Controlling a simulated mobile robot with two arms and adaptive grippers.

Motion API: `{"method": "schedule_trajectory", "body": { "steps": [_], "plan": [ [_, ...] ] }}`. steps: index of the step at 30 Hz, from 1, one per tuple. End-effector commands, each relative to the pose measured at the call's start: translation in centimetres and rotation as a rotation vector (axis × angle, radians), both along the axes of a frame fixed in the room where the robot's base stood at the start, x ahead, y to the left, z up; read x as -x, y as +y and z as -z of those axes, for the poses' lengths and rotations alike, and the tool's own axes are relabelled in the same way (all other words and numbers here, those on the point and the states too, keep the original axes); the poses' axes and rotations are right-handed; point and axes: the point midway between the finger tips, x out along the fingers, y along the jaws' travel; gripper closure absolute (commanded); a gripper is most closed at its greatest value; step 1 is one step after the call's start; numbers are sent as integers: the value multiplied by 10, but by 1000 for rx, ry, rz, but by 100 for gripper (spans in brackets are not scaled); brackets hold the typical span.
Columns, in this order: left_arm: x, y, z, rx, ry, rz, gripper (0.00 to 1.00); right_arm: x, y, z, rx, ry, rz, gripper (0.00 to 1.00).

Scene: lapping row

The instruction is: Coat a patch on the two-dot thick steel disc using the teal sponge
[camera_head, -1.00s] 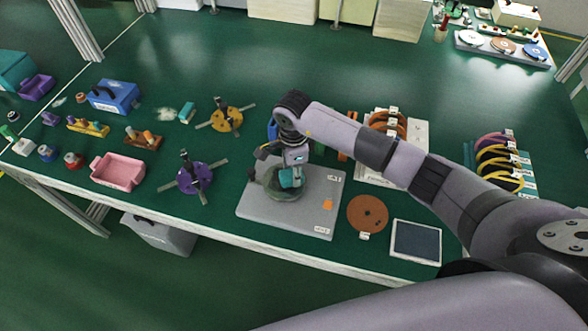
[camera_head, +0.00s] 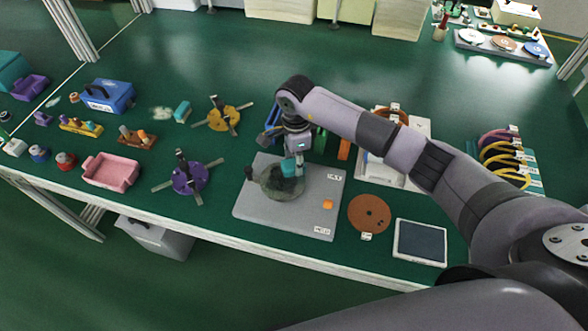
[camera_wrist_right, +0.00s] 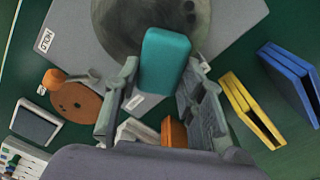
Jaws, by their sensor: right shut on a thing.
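My right gripper (camera_head: 293,156) is shut on the teal sponge (camera_wrist_right: 165,60); the sponge sits between the two fingers in the right wrist view. In the head view the sponge (camera_head: 288,168) is over the far right part of the thick steel disc (camera_head: 278,188). I cannot tell whether it touches the disc. The disc (camera_wrist_right: 125,20) is round and dull grey, with small dark marks near its edge in the wrist view; the sponge covers part of it. It rests on a grey plate (camera_head: 262,212). My left gripper is not in view.
A brown disc (camera_head: 368,213) and a dark framed pad (camera_head: 420,243) lie right of the plate. Purple (camera_head: 188,178) and yellow (camera_head: 222,117) spoked pieces and a pink tray (camera_head: 111,171) stand left.

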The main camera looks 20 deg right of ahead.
Motion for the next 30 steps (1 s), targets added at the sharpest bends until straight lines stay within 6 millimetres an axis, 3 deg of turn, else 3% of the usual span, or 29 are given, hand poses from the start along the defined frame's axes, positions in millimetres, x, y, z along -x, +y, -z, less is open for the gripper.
{"method": "schedule_trajectory", "body": {
  "steps": [11,22,30],
  "plan": [
    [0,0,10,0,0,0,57,-3,-3,2,1,0,-1,86],
    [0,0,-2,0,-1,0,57,23,15,2,1,2,-3,86],
    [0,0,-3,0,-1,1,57,30,20,4,1,3,-1,86]
  ]
}}
